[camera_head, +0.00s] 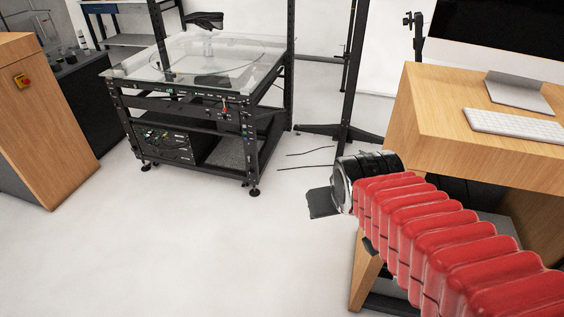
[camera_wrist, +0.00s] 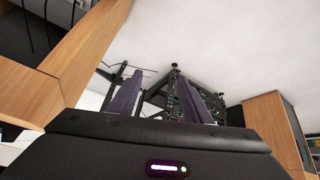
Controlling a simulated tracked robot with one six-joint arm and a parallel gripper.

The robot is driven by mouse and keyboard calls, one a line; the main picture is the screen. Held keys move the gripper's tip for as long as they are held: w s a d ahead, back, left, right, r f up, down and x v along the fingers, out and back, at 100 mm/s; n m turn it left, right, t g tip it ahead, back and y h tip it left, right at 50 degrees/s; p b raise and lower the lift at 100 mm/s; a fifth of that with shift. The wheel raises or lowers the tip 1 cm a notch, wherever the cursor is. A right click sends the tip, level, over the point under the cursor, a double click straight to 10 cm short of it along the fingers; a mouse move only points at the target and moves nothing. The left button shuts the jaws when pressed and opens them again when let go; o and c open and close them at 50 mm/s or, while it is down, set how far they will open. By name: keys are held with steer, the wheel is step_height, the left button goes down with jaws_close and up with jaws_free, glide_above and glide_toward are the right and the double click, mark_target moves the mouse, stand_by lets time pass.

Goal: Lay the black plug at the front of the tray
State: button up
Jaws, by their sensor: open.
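My gripper (camera_wrist: 160,72) is open in the wrist view, with two dark purple fingers apart and nothing between them. In the head view only a dark part of my gripper (camera_head: 322,203) shows past the end of my red-sleeved arm, over the floor left of the wooden desk. I cannot make out the black plug in either view. No tray can be told for certain. The black turntable frame (camera_head: 190,88) with a clear top stands well beyond my gripper, and also shows beyond the fingers in the wrist view (camera_wrist: 186,98).
The wooden desk (camera_head: 480,115) with a keyboard (camera_head: 515,125) and a monitor stand is close on the right of my arm. A black stand (camera_head: 345,132) and thin cables lie behind my gripper. A wooden cabinet (camera_head: 45,140) stands at left. The pale floor between is clear.

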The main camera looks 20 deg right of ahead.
steer(key=s+a+r+y, duration=0.1)
steer(key=s+a+r, duration=0.2)
steer(key=s+a, duration=0.3)
steer(key=shift+s+a+n+g+y, duration=0.3)
steer(key=shift+s+a+n+g, duration=0.1)
steer(key=shift+s, duration=0.1)
steer(key=shift+c, duration=0.3)
